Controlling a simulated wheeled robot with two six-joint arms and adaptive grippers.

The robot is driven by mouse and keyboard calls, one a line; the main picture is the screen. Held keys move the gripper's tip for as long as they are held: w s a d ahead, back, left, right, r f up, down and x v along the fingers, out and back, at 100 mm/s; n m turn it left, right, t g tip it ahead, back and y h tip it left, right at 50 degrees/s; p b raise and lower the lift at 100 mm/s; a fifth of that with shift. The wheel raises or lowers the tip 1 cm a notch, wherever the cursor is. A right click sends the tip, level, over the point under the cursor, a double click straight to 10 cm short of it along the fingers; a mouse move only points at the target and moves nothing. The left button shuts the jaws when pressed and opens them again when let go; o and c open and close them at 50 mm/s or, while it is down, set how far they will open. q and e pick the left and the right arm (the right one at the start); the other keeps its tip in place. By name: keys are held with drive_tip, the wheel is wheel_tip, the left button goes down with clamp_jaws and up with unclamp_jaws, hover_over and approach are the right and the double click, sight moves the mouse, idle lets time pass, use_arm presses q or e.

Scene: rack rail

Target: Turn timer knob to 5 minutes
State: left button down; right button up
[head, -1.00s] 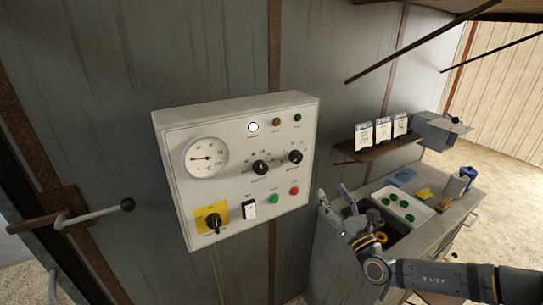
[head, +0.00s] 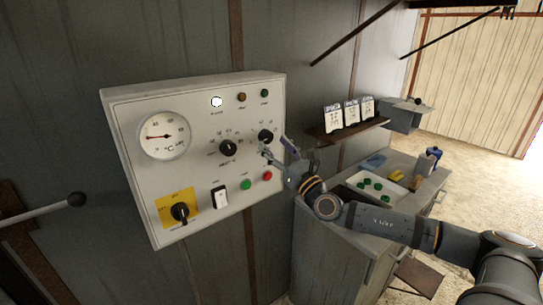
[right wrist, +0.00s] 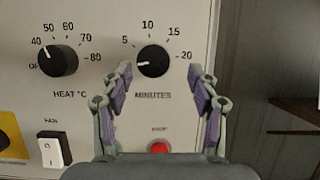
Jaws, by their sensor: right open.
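The timer knob (head: 266,136) is a black dial on the right side of the white control panel (head: 150,215). In the right wrist view, the timer knob (right wrist: 153,61) sits above the word MINUTES, with marks 5, 10, 15 and 20 around it. Its white pointer faces left and slightly down, below the 5 mark. My right gripper (head: 279,150) is open in front of the panel, near this knob. In the right wrist view, my right gripper (right wrist: 162,72) has its fingertips on either side of the knob, with visible gaps. My left gripper is not in view.
The panel also carries a heat knob (head: 228,148), a gauge (head: 164,135), a yellow-backed switch (head: 179,211), a fan switch (head: 220,197), a green button (head: 246,184) and a red button (head: 267,176). A shelf (head: 345,131) and a cabinet (head: 330,235) stand to the right.

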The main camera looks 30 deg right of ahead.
drive_tip(key=shift+w+a+r, duration=0.1)
drive_tip(key=shift+w+r, duration=0.1)
drive_tip(key=shift+w, duration=0.15)
drive_tip(key=shift+w+a+r+y+b, duration=0.2)
drive_tip(key=shift+w+a+y+b, duration=0.1)
drive_tip(key=shift+a+y, duration=0.1)
drive_tip(key=shift+d, duration=0.1)
drive_tip(key=shift+s, duration=0.1)
drive_tip(key=shift+c, duration=1.1)
drive_tip(key=c, duration=0.9)
drive_tip(key=shift+c, duration=0.2)
